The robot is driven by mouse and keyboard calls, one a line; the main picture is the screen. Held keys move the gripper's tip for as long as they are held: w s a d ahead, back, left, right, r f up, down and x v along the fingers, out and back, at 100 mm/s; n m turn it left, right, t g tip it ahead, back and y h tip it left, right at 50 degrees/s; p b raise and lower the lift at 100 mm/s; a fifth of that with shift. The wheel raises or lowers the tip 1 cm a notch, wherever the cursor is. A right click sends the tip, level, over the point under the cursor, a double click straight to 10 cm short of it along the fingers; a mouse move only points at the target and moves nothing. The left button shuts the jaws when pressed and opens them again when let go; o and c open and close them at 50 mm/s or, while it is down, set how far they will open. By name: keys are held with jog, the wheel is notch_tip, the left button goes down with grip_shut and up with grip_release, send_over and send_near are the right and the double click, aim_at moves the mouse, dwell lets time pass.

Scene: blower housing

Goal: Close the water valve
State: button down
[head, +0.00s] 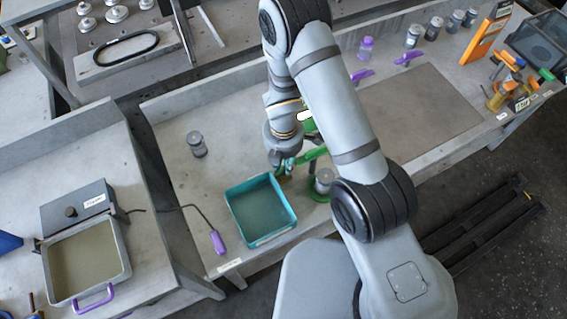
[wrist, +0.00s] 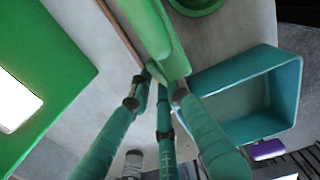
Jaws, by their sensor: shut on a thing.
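The water valve seems to be part of the green fixture, whose green arm (wrist: 160,35) runs down between my fingertips in the wrist view. The green body (head: 308,154) stands beside the teal tub in the head view. My gripper (head: 281,165) points down there. The fingertips partly hide the grip, and the handle's exact turn is unclear.
The teal tub (head: 233,193) is close beside my gripper and also shows in the wrist view (wrist: 293,100). A metal canister (head: 324,181) stands on the fixture's green base. A small jar (head: 197,144) stands left. Bare bench lies around the jar.

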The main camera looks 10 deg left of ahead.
jog(key=m, duration=0.2)
jog(key=shift+d+m, duration=0.1)
jog(key=shift+m, duration=0.3)
jog(key=c, duration=1.9)
grip_release()
